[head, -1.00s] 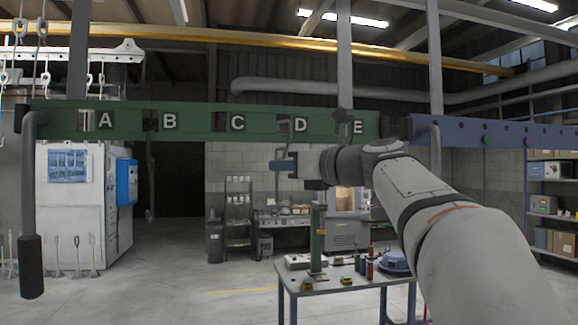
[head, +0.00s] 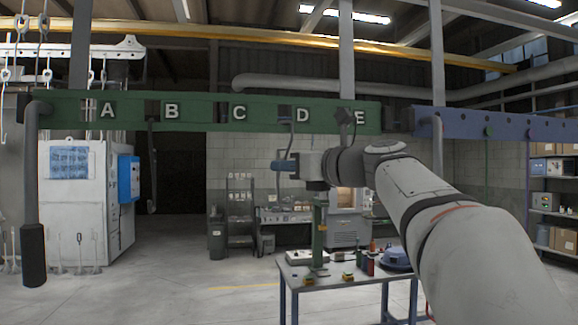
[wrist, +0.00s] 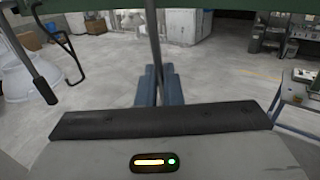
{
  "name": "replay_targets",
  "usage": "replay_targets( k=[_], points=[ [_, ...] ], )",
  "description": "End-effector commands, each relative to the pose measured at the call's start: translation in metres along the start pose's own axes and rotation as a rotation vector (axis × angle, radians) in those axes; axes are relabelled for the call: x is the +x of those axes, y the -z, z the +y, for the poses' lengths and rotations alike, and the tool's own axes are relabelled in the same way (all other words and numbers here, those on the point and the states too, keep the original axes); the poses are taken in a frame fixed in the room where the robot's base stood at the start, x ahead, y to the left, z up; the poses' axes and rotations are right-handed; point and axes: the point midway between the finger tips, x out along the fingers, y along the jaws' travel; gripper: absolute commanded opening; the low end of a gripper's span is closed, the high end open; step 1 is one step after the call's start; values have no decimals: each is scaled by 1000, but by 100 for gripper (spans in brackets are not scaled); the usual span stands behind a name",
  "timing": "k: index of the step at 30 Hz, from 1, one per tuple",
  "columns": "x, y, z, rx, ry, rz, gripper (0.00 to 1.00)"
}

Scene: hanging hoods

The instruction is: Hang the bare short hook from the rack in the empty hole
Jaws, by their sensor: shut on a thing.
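The green beam (head: 190,112) runs across the head view, with square holes lettered A to E. My gripper (head: 284,165) is below the D hole, its blue fingers shut on a thin grey hook (head: 291,135). In the wrist view the hook's shank (wrist: 155,45) stands upright between the fingers (wrist: 158,88) and rises toward the beam. Its top is at the D hole; I cannot tell if it is seated. The hook carries nothing that I see. A dark bent hook (head: 151,165) hangs at B. The C hole (head: 222,110) looks empty.
A thick grey bar with a black grip (head: 33,255) hangs at the beam's left end. A blue-purple rail (head: 500,127) continues right of the beam. A workbench (head: 340,285) with a green post (head: 319,235) stands below. Open floor lies to the left.

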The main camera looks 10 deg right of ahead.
Motion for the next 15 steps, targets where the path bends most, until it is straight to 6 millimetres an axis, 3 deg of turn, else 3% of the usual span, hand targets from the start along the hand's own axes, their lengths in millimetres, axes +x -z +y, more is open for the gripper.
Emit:
replay_targets(
  k=[10,11,15],
  points=[
    [0,2,0,0,0,0,0],
    [0,2,0,0,0,0,9],
    [0,2,0,0,0,0,20]
  ],
)
